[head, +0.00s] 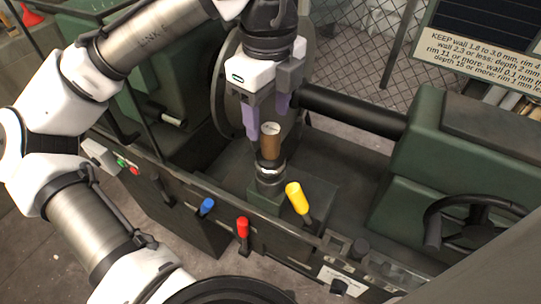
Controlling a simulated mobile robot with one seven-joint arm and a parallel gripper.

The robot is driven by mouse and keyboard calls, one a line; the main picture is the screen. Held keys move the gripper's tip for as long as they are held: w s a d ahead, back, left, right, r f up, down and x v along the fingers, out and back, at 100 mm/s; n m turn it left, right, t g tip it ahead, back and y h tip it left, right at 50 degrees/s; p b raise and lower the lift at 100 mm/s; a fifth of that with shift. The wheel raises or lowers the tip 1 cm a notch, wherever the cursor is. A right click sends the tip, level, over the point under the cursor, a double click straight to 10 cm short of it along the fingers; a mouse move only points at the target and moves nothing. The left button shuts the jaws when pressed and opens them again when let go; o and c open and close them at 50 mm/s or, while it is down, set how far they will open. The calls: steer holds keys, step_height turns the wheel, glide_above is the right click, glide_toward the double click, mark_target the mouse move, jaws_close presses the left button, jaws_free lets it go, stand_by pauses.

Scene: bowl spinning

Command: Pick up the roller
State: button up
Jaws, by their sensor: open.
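The likely roller (271,146) is a brown upright cylinder with a pale marked top. It stands in a metallic round holder (271,178) on a dark green block; its lower end is hidden. My gripper (267,118) points down just above it, with its two purple fingers spread. The left finger reaches down beside the pale top, and the right finger is a little behind and to the right. I cannot tell whether either finger touches the cylinder. Nothing is held between the fingers.
A yellow-handled lever (296,198), a red one (243,228) and a blue one (207,206) rise along the front. A large dark disc (226,88) stands behind my gripper. A dark bar (350,110) runs right to a green housing (430,150) with a handwheel (470,215).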

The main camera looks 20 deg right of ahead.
mark_target(270, 128)
steer(key=shift+s+d+f, duration=0.1)
steer(key=shift+f, duration=1.25)
steer(key=shift+s+f, duration=0.1)
steer(key=shift+f, duration=1.2)
jaws_close()
